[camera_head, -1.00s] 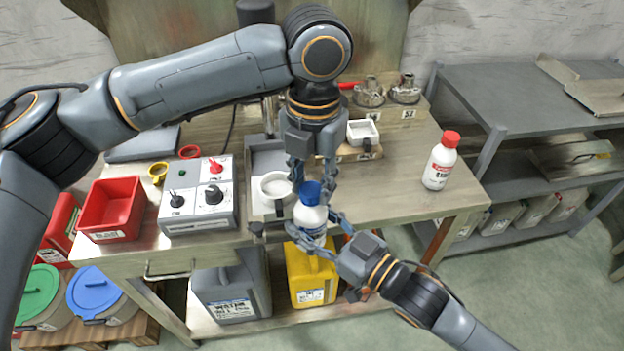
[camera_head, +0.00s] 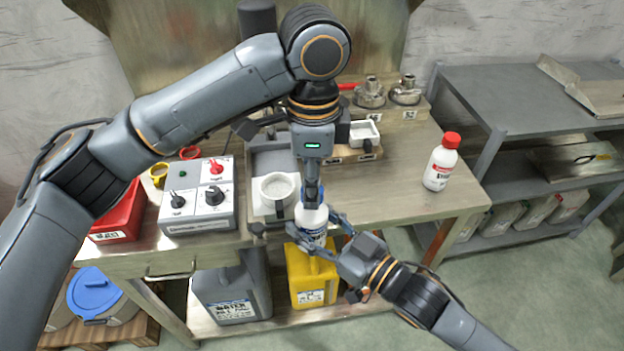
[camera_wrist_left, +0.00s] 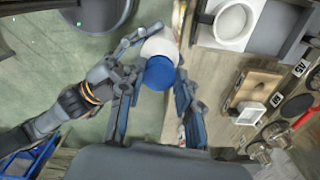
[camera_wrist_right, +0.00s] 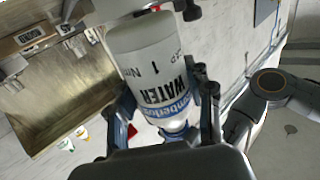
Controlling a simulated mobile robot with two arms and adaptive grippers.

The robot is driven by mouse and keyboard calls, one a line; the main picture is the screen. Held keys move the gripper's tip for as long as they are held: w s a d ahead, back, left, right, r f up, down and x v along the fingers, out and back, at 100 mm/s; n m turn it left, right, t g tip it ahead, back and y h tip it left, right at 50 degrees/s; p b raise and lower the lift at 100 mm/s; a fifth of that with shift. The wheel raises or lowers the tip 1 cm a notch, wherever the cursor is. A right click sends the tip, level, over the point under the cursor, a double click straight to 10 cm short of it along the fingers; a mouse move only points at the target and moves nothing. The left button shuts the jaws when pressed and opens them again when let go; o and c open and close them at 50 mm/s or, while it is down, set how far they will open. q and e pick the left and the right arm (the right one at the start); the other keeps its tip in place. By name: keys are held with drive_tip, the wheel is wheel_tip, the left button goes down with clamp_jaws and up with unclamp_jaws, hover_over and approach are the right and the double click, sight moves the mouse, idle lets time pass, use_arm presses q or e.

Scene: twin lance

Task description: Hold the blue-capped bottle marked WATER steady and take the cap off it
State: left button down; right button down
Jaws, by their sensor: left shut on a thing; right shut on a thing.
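The white WATER bottle (camera_head: 311,217) stands upright in front of the bench edge in the head view. Its printed side faces me in the right wrist view (camera_wrist_right: 158,75). My right gripper (camera_head: 318,236) is shut around the bottle's body from the lower right. My left gripper (camera_head: 312,192) points down from above and is shut on the blue cap (camera_wrist_left: 160,73). In the left wrist view the cap lies between the fingers, over the white bottle. In the head view the left fingers hide most of the cap, so I cannot tell whether it is loosened.
A white cup (camera_head: 277,187) on a grey tray is close left of the bottle. A control box (camera_head: 198,196) and a red bin (camera_head: 118,215) are farther left. A red-capped bottle (camera_head: 440,163) stands at right. A yellow canister (camera_head: 312,275) is below.

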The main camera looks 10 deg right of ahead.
use_arm(q)
drive_tip(key=n, duration=0.4)
drive_tip(key=shift+w, duration=0.1)
drive_tip(key=n, duration=0.6)
drive_tip(key=shift+r, duration=0.1)
drive_tip(key=n, duration=0.4)
drive_tip(key=shift+a, duration=0.15)
drive_tip(key=n, duration=1.5)
drive_tip(key=shift+n, duration=0.4)
drive_tip(key=n, duration=0.4)
drive_tip(key=shift+s, duration=0.25)
